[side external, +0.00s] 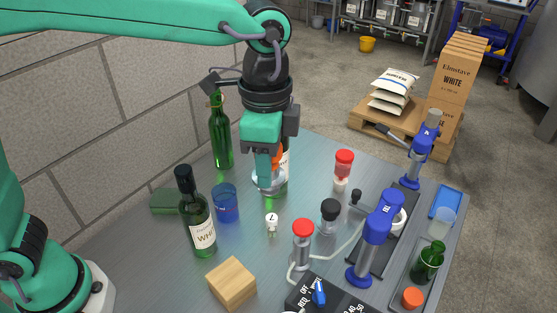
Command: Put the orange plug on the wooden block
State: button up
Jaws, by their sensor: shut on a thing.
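My gripper (267,178) points down over the middle of the table, in front of a green bottle with a white label (285,163). It is shut on the orange plug (278,156), which shows as a small orange patch beside the finger. The finger hides most of the plug. A pale, clear rounded shape shows around the fingertips, and I cannot tell what it is. The wooden block (232,281) lies bare on the table at the front left, well apart from the gripper.
Red-capped (302,244) and black-capped (329,217) pieces stand to the right.

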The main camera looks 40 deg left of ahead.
jog(key=s+a+f+m, duration=0.2)
jog(key=s+f+m, duration=0.1)
jog(key=s, duration=0.7)
send_over(230, 277)
notch_tip(230, 277, down, 5)
jog(key=shift+f, duration=0.1)
jog(key=shift+f, duration=3.95)
jog(key=shift+f, duration=0.1)
jog(key=o, duration=1)
jog(key=shift+o, duration=0.2)
